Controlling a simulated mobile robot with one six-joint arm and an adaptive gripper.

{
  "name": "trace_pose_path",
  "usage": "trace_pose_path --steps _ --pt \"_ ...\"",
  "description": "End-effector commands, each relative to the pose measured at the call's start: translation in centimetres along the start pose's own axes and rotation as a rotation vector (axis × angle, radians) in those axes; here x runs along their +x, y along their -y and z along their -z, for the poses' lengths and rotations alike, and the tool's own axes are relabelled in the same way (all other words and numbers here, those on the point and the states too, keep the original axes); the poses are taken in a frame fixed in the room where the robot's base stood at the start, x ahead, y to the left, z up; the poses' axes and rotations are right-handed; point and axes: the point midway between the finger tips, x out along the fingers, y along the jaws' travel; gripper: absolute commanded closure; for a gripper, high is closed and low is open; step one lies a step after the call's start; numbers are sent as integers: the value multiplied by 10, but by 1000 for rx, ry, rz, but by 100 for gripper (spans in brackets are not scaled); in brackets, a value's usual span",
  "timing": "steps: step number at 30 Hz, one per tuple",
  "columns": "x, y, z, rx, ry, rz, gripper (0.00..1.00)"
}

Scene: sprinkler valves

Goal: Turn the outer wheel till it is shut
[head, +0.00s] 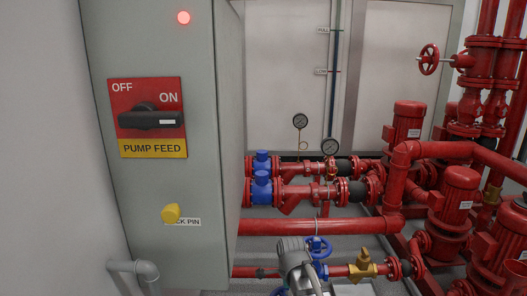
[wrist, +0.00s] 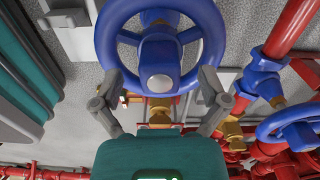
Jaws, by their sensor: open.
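A blue handwheel (wrist: 160,48) with a pale round hub end fills the top middle of the wrist view. My gripper (wrist: 160,78) is open, with one grey finger at each side of the wheel's lower rim. I cannot tell whether the fingers touch the rim. A second blue handwheel (wrist: 290,130) is at the right edge of the wrist view, clear of the fingers. In the head view, a blue handwheel (head: 318,246) shows low in the middle, beside my grey arm, which hides part of the area. I cannot tell which wheel is the outer one.
A grey cabinet with a pump feed switch (head: 150,118) and a yellow knob (head: 171,213) stands at the left. Red pipes (head: 310,226) and red pumps (head: 460,190) crowd the right. A brass valve (head: 363,267) sits on the lower red pipe.

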Motion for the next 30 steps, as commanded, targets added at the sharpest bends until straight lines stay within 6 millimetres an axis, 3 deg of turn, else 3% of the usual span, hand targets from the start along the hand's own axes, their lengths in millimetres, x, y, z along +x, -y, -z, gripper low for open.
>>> trace_pose_path --steps 21,30 --pt "-64 0 0 -1 0 0 6" --pt "-70 0 0 -1 0 0 6"
